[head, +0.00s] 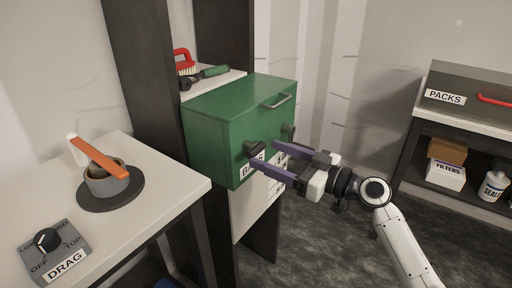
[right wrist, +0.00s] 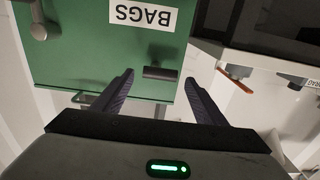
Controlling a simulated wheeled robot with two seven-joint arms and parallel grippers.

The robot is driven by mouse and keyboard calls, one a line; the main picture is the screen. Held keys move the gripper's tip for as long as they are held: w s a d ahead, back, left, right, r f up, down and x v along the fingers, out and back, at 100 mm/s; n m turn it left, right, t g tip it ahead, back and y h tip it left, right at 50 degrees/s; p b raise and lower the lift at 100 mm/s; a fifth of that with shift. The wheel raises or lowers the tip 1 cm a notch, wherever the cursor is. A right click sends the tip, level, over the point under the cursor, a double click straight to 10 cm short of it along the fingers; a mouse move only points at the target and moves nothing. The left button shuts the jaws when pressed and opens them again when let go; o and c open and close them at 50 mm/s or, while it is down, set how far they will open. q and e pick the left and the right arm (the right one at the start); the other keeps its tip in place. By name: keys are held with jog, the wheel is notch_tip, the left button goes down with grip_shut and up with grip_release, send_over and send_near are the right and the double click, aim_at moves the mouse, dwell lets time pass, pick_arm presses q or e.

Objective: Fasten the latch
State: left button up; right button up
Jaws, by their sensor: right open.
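A green box (head: 220,118) labelled BAGS stands on a shelf. I cannot tell for sure which is the latch. My right gripper (head: 263,152) is open in front of the box, its fingers pointing at the left fitting. In the right wrist view, which shows the box upside down, a dark bar-like fitting (right wrist: 160,73) lies crosswise between the open fingertips (right wrist: 158,78), seemingly not gripped. The other fitting (right wrist: 38,28) is at upper left. My left gripper is not in view.
Dark posts (head: 145,75) frame the shelf. A PACKS case (head: 460,92) stands at right.

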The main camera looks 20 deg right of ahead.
aim_at(260, 151)
jog(key=x, duration=0.5)
jog(key=shift+p, duration=0.3)
jog(key=c, duration=1.1)
